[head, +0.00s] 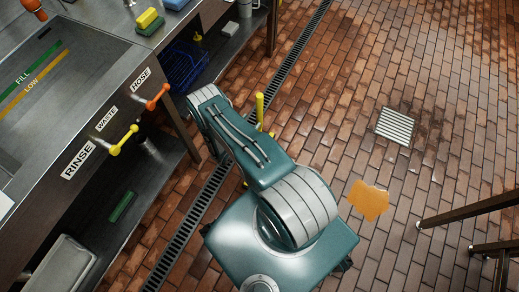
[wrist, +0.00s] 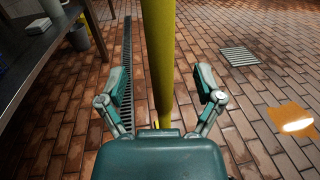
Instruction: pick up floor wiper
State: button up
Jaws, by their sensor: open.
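The floor wiper shows as a yellow upright pole (wrist: 159,50) in the wrist view, between the two fingers of my gripper (wrist: 162,82). The fingers are spread apart on either side of the pole, with a gap on both sides. The pole's lower end is hidden behind my gripper's body, and the wiper's head cannot be made out. In the head view, a short length of the yellow pole (head: 259,108) shows beside my arm.
A steel sink counter (head: 75,80) with hose, waste and rinse valves stands at the left. A long floor drain (head: 290,65) runs beside it. A square grate (head: 395,127) and an orange spill (head: 369,200) lie on the open brick floor at right. Dark metal legs (head: 475,210) stand at far right.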

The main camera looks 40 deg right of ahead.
aim_at(257, 114)
jog(key=shift+x, duration=2.8)
jog(key=shift+w+r, duration=0.1)
grip_shut()
